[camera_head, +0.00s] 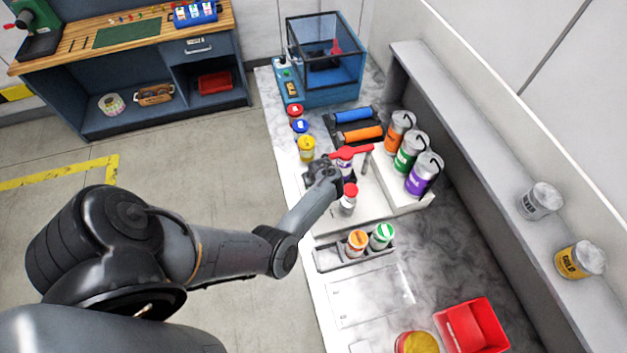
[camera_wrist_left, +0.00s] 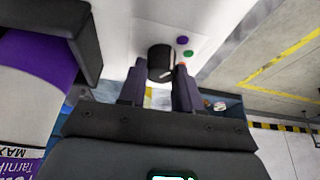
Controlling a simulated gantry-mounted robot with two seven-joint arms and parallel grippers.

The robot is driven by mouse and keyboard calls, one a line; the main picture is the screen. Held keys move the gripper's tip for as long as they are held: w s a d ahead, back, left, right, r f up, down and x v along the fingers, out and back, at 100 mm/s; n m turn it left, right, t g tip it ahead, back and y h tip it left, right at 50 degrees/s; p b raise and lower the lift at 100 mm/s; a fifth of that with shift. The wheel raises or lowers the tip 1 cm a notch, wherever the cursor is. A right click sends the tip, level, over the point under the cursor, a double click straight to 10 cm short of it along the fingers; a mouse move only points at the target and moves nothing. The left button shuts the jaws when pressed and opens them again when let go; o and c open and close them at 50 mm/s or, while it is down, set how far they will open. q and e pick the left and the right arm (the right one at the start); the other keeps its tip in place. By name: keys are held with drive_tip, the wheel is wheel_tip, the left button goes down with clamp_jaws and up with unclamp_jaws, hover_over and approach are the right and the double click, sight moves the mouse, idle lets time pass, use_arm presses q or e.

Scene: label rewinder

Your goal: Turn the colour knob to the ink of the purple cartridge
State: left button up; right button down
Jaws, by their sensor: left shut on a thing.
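The purple cartridge (camera_head: 423,178) stands upright on the white machine, nearest in a row with a green cartridge (camera_head: 408,155) and an orange one (camera_head: 398,133). In the left wrist view a purple-and-white container (camera_wrist_left: 38,72) looms close at the left. The black colour knob (camera_wrist_left: 160,58) sits on a white panel with a pale pointer mark facing right. Purple (camera_wrist_left: 183,40), green (camera_wrist_left: 187,54) and orange-red (camera_wrist_left: 182,65) dots are beside it, the last partly hidden by a finger. My left gripper (camera_head: 325,175), also in the wrist view (camera_wrist_left: 158,80), is shut on the knob. In the head view the knob is hidden.
A red lever (camera_head: 350,150) and a red-capped bottle (camera_head: 349,198) are close to my left gripper. Small jars (camera_head: 306,149) line the left edge. A grey tray (camera_head: 328,257) with two pots and a red bin (camera_head: 472,327) lie nearer.

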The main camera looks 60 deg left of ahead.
idle(0.4)
use_arm(q)
drive_tip(key=o, duration=1)
drive_tip(key=shift+o, duration=0.2)
drive_tip(key=shift+d+r, duration=0.2)
drive_tip(key=shift+r, duration=0.3)
drive_tip(key=p+v, duration=0.1)
drive_tip(key=v, duration=0.8)
drive_tip(key=shift+r+p, duration=0.35)
drive_tip(key=shift+p, duration=0.05)
drive_tip(key=shift+s+d+f, duration=0.1)
